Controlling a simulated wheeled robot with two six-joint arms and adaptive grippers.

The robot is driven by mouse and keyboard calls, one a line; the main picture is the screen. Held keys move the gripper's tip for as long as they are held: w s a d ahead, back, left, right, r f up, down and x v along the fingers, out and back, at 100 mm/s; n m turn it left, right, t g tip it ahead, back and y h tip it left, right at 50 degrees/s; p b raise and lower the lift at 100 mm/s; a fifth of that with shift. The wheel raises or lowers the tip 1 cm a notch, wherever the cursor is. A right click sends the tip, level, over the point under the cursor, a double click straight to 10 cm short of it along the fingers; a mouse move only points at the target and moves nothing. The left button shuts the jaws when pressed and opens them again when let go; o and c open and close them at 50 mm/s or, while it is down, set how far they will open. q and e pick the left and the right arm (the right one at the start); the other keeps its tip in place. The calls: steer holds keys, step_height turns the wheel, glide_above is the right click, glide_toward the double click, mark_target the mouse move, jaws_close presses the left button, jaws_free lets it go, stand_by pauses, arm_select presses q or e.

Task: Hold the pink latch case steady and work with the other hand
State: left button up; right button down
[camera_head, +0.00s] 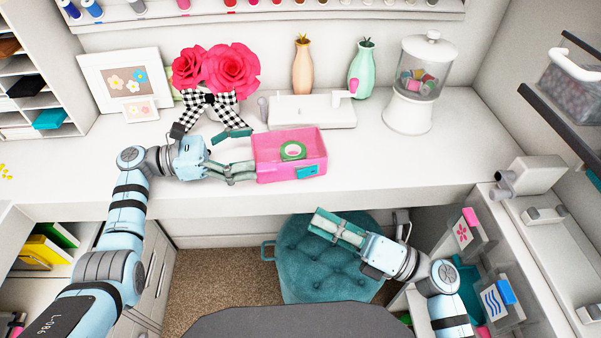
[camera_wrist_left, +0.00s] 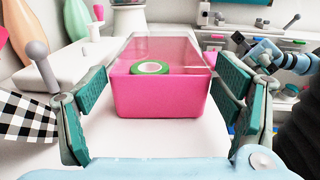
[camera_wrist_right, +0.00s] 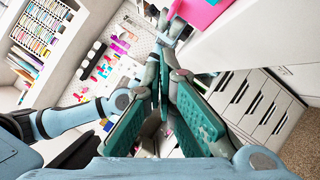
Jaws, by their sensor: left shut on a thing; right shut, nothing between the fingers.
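The pink latch case (camera_head: 262,166) sits upright on the white desk near its front edge. A teal latch (camera_head: 307,171) is on its front side. A green tape roll (camera_head: 293,150) shows inside through a clear top. My left gripper (camera_head: 243,152) is at the case's left end, shut on it. In the left wrist view, its pads (camera_wrist_left: 160,95) flank the pink case (camera_wrist_left: 160,98). My right gripper (camera_head: 322,226) is shut and empty, below and in front of the desk edge, over a teal stool. Its closed fingers also show in the right wrist view (camera_wrist_right: 168,75).
Behind the case stand a white machine (camera_head: 310,112), a rose bouquet (camera_head: 225,72), two vases and a clear-topped jar (camera_head: 420,75). The teal stool (camera_head: 325,270) is under the desk opening. The desk right of the case is clear.

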mark_target(307, 189)
arm_select(q)
steer(key=shift+f, duration=0.15)
arm_select(e)
steer(key=shift+w+a, duration=0.4)
steer(key=shift+w, duration=0.75)
steer(key=shift+w+a, duration=0.35)
steer(key=shift+w, duration=0.75)
steer(key=shift+w+a, duration=0.4)
steer(key=shift+w, duration=0.75)
steer(key=shift+w, duration=0.15)
steer(key=shift+w+a, duration=0.15)
steer(key=shift+w, duration=0.1)
steer(key=shift+w+a, duration=0.1)
steer(key=shift+w, duration=0.25)
steer(key=shift+s, duration=0.1)
steer(key=shift+s+d, duration=0.25)
steer(key=shift+s, duration=0.4)
steer(key=s, duration=0.1)
steer(key=s+d, duration=0.1)
steer(key=s, duration=0.2)
steer(key=shift+s+d, duration=0.3)
steer(key=shift+s, duration=0.05)
